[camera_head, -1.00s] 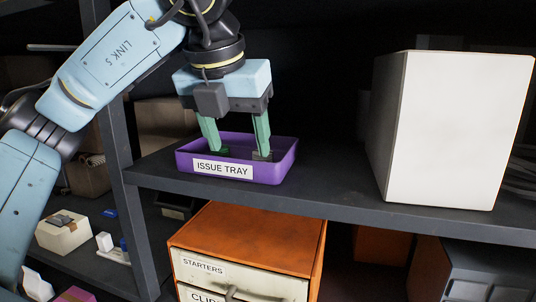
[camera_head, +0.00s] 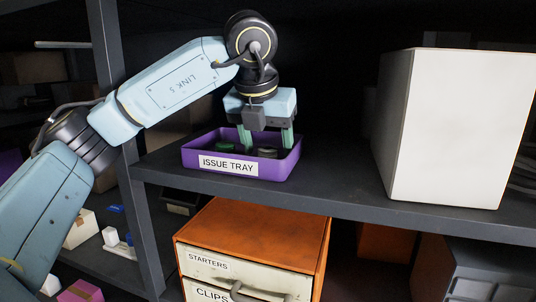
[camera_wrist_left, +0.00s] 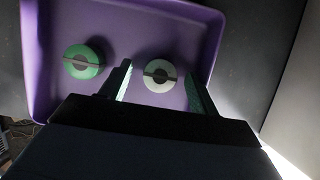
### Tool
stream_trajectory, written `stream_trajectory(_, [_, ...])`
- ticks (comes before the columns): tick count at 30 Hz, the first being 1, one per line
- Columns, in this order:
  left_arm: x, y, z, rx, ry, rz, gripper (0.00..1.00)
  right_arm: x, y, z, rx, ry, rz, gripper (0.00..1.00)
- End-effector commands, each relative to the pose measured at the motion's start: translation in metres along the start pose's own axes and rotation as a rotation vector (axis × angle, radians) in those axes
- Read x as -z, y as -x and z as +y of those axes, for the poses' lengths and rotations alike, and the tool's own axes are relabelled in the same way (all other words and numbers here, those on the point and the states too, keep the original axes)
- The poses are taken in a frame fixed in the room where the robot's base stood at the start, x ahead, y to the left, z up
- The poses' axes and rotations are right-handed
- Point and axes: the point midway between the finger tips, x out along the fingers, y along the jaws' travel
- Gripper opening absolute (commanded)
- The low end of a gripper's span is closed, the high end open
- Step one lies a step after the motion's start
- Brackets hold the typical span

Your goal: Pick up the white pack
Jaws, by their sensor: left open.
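A round white pack (camera_wrist_left: 160,72) with a dark band across it lies in the purple issue tray (camera_head: 236,178). It also shows in the head view (camera_head: 267,152), greyish in shadow behind the tray's front wall. A similar round green pack (camera_wrist_left: 82,62) lies to its left in the tray (camera_wrist_left: 110,12), and the head view shows it too (camera_head: 224,147). My left gripper (camera_head: 267,143) points down over the back right of the tray, open and empty. In the left wrist view its green fingers (camera_wrist_left: 158,75) stand on either side of the white pack, apart from it. My right gripper is not in view.
The tray stands on a dark shelf (camera_head: 330,195). A large white box (camera_head: 440,130) stands to the right, with free shelf between. An upright post (camera_head: 125,140) is left of the tray. An orange drawer unit (camera_head: 250,235) is below.

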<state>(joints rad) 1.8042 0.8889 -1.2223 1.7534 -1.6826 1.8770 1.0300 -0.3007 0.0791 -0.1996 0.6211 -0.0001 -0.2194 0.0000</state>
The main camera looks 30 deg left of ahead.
Motion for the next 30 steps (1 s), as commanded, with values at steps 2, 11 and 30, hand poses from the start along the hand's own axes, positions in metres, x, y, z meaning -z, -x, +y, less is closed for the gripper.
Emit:
stream_trajectory(2, [0.0, -0.0007, 0.0, 0.0, 0.0, -0.001, 0.61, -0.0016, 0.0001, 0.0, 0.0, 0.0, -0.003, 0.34])
stream_trajectory(11, [0.0, -0.0003, 0.0, 0.0, 0.0, 0.0, 0.39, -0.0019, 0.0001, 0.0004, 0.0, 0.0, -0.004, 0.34])
stream_trajectory(30, [0.0034, 0.009, -0.0003, 0.001, 0.001, -0.002, 0.09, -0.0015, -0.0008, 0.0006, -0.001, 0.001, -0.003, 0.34])
